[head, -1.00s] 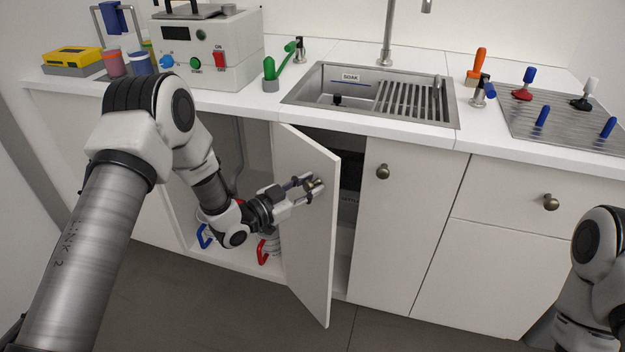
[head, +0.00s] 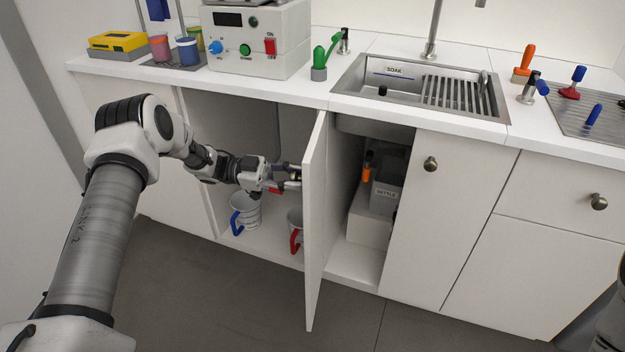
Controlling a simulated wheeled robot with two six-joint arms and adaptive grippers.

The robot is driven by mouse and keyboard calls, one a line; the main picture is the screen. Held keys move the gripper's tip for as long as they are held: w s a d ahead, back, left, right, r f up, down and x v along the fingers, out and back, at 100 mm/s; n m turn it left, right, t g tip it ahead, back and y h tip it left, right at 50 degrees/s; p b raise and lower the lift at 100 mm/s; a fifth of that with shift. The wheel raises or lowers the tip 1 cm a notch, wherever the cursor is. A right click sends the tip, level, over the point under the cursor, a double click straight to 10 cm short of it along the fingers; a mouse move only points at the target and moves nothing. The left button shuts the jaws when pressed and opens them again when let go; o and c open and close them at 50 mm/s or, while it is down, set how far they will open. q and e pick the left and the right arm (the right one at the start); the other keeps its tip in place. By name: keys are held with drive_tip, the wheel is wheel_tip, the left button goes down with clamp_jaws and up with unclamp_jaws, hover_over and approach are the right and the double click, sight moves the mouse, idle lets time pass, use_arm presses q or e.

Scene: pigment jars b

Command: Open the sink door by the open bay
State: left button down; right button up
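The sink door (head: 318,215) stands wide open beside the open bay (head: 268,135), jutting toward me and seen nearly edge-on. Its hinge side is at the divider between the bay and the sink cupboard. My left gripper (head: 296,177) is at the outer face of the door, on the bay side, with its fingers closed around the door's knob; the knob itself is mostly hidden by the fingers. The sink cupboard (head: 362,265) is open to view, with a grey box marked KETTLE (head: 385,197) on a white block and an orange-topped item (head: 368,167). My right gripper is out of view.
A closed door (head: 445,220) and a drawer (head: 560,195) are at the right. The floor before the door is clear.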

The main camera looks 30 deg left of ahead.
use_arm(q)
drive_tip(key=shift+a+m+g, duration=0.3)
drive_tip(key=shift+a+g, duration=0.1)
drive_tip(key=shift+a, duration=0.1)
drive_tip(key=c, duration=0.8)
unclamp_jaws()
drive_tip(key=v, duration=1.2)
drive_tip(key=shift+f, duration=0.15)
